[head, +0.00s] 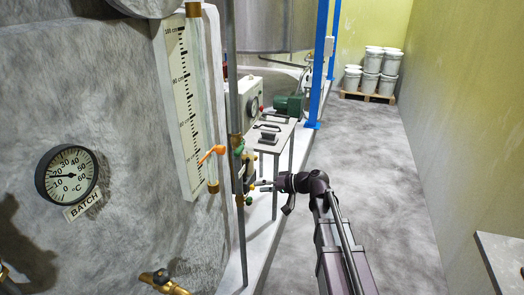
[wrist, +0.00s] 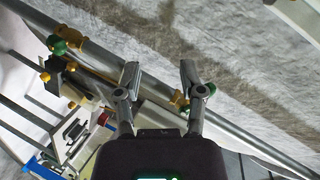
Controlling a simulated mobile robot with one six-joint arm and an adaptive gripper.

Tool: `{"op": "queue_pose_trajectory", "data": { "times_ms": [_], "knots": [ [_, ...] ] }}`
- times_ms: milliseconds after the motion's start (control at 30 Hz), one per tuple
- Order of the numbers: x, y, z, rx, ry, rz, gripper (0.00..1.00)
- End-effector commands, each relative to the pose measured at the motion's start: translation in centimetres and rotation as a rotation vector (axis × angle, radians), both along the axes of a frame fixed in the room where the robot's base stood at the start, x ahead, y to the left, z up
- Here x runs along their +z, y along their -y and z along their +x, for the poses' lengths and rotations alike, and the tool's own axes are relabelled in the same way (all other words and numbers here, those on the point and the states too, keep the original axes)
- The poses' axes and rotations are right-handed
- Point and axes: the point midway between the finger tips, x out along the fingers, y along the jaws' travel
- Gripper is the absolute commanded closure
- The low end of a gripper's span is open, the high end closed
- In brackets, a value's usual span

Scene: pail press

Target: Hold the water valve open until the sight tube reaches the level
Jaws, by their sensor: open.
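The sight tube (head: 205,110) stands beside a white scale board (head: 178,85) on the grey tank, between brass end fittings. An orange pointer (head: 212,152) sits at its lower part; I cannot make out the liquid level. Brass valve fittings with green parts (head: 240,150) sit on the grey vertical pipe (head: 232,70) right of the tube. I cannot tell which is the water valve. My gripper (head: 262,186) is open beside the lower fittings. In the wrist view its fingers are apart, with the pipe crossing behind them and a green knob (wrist: 201,90) beside the right finger.
A dial gauge (head: 67,175) marked BATCH and a brass tap (head: 160,281) are on the tank. A small metal table (head: 270,135) stands just behind my gripper. A blue post (head: 318,70) and stacked white pails (head: 372,70) are farther back.

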Motion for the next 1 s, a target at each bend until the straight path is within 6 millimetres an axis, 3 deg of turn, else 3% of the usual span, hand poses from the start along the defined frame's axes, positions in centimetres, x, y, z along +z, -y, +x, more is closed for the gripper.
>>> {"op": "queue_pose_trajectory", "data": {
  "times_ms": [33, 100, 300, 500, 1000],
  "knots": [
    [2.0, -0.1, 1.3, -0.008, 0.021, 0.054, 0.49],
    [3.9, -0.2, 2.4, -0.02, 0.049, 0.125, 0.49],
    [7.5, -0.1, 4.3, -0.048, 0.103, 0.261, 0.49],
    [8.4, 0.0, 4.8, -0.058, 0.117, 0.302, 0.49],
    [8.4, -0.3, 4.9, -0.058, 0.117, 0.301, 0.49]
  ]
}}
